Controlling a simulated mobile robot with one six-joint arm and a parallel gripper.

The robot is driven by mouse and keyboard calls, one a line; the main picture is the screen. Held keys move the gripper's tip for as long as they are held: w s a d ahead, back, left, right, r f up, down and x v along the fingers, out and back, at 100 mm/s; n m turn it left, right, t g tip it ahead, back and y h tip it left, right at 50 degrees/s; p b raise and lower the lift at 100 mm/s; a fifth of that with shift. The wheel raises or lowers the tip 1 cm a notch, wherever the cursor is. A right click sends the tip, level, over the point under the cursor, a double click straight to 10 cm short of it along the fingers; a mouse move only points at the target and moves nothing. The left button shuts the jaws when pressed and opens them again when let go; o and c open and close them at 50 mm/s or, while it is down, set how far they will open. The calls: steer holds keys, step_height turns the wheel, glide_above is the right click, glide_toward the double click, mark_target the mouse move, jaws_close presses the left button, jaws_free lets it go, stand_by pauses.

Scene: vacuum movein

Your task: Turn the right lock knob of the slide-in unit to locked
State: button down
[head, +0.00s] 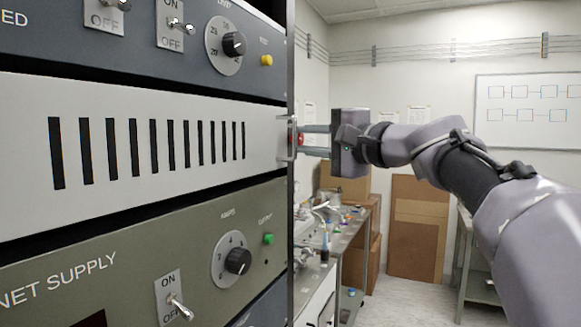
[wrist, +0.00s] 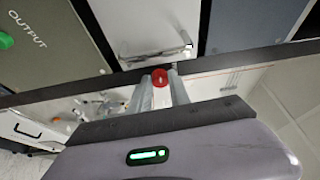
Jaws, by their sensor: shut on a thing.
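The slide-in unit (head: 130,100) is a light panel with a row of black vertical slots, seated in the rack between two darker units. It also shows in the wrist view (wrist: 140,22). The right lock knob (wrist: 160,77) is small and red, at the panel's right end; a sliver of red shows in the head view (head: 299,140). My gripper (wrist: 160,84) is shut on the knob, one finger on each side of it. In the head view my gripper (head: 303,140) reaches in from the right. The fingers hide most of the knob, and I cannot tell its turn position.
A metal handle (head: 288,125) stands out close beside the knob. The unit above (head: 130,50) has switches and a dial; the green-grey unit below (head: 130,260) has a dial, a switch and a green button. A cluttered bench (head: 340,235) and cardboard boxes stand behind.

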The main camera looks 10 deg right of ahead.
steer(key=shift+f+n+t+b, duration=0.3)
steer(key=shift+n+b, duration=0.4)
steer(key=shift+b, duration=0.3)
steer(key=shift+r, duration=0.1)
steer(key=shift+r+b, duration=0.15)
steer(key=shift+b, duration=0.2)
steer(key=c, duration=1.2)
jaws_free()
steer(key=v, duration=1.7)
steer(key=shift+d+f, duration=0.2)
steer(key=shift+d, duration=0.05)
